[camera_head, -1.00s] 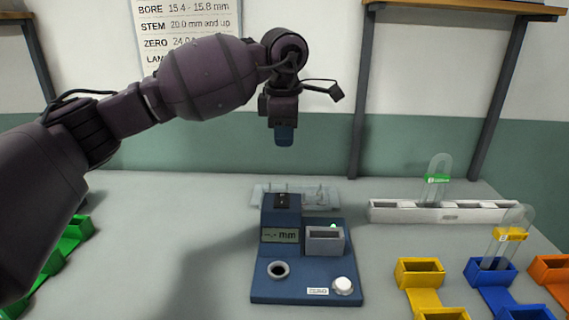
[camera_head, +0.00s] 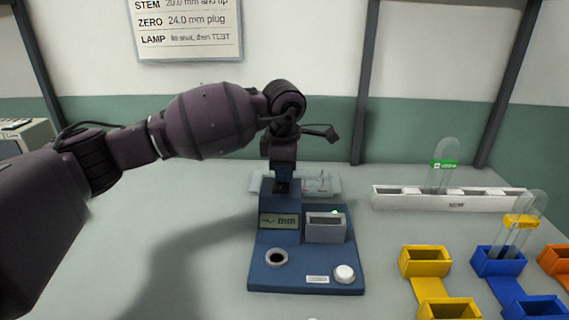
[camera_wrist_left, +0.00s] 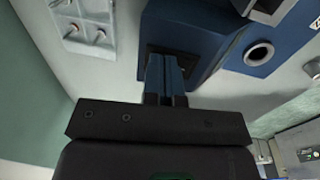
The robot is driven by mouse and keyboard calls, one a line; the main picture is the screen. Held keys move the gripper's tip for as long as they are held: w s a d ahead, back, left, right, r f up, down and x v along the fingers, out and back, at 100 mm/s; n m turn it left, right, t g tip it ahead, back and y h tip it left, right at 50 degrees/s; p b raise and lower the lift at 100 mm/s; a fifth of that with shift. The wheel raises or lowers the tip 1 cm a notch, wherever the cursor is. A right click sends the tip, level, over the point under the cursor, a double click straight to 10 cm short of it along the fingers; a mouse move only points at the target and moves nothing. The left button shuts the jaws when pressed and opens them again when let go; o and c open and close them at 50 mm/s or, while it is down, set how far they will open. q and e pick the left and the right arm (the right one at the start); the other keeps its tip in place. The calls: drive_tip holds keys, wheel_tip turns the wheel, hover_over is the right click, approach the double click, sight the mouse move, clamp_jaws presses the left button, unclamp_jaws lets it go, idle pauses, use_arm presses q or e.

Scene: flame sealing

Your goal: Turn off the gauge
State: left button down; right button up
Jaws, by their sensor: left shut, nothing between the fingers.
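The blue gauge (camera_head: 306,270) stands on the table, with a display reading "mm" and dashes (camera_head: 279,221), a grey block with a slot (camera_head: 325,228), a round dark hole and a white knob (camera_head: 345,273) labelled ZERO. A small green light shows behind the grey block. My left gripper (camera_head: 283,184) is shut and points down at the top of the gauge's raised housing, where the dark switch is mostly hidden. In the left wrist view, the shut fingertips (camera_wrist_left: 165,72) reach the dark recess on the housing; contact cannot be told. My right gripper is not in view.
A clear tray (camera_head: 322,184) lies behind the gauge. A white rack (camera_head: 412,199) with a green-labelled tube stands at the right. Yellow (camera_head: 425,262), blue (camera_head: 498,262) and orange bins stand front right. The table left of the gauge is clear.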

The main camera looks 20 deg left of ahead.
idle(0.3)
use_arm(q)
drive_tip(key=shift+f, duration=0.25)
drive_tip(key=shift+s, duration=0.1)
drive_tip(key=shift+s+d+r+p, duration=0.15)
drive_tip(key=shift+s+r+p, duration=0.05)
drive_tip(key=shift+s+p, duration=0.4)
drive_tip(key=shift+r, duration=0.1)
idle(0.4)
